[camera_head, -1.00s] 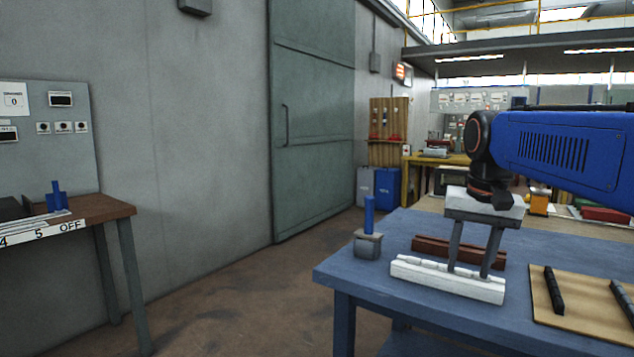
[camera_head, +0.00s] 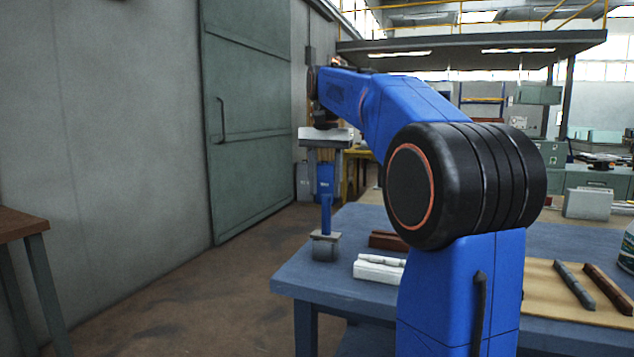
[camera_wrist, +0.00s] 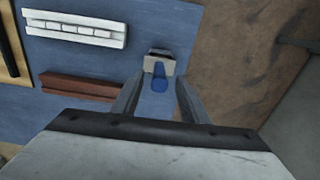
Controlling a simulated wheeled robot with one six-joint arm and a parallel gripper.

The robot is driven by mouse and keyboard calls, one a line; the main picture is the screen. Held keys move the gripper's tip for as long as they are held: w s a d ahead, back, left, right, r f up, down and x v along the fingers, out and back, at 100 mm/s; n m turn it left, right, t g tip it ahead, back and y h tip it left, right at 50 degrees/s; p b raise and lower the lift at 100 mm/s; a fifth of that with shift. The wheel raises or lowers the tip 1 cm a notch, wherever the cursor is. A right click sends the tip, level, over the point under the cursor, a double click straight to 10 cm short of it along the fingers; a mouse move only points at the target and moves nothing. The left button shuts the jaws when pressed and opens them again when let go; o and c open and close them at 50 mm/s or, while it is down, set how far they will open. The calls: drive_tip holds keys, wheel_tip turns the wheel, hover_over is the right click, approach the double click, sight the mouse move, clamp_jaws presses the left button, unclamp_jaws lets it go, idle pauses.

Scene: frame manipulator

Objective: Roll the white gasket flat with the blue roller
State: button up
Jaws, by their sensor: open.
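The blue roller (camera_head: 326,214) stands upright in a grey block (camera_head: 325,247) at the left corner of the blue table; it also shows in the wrist view (camera_wrist: 159,78). My gripper (camera_head: 325,180) is open and empty, directly above the roller. In the wrist view its two fingers (camera_wrist: 158,86) lie on either side of the blue handle, and I see no contact. A white bar (camera_head: 379,270) lies on the table, partly hidden by my arm. The wrist view shows a row of white segments, likely the gasket (camera_wrist: 78,29), along its top.
A brown bar (camera_wrist: 82,87) lies between the white bar and my gripper in the wrist view. A tan board (camera_head: 560,300) with dark strips is at the right. The blue table's (camera_head: 320,288) edge is close to the roller; floor lies beyond it.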

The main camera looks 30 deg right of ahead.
sight(326, 200)
drive_tip(key=shift+w+d+r, duration=0.1)
drive_tip(key=shift+w+d, duration=0.4)
drive_tip(key=shift+w, duration=0.1)
drive_tip(key=shift+f, duration=4.4)
clamp_jaws()
drive_tip(key=shift+r, duration=0.7)
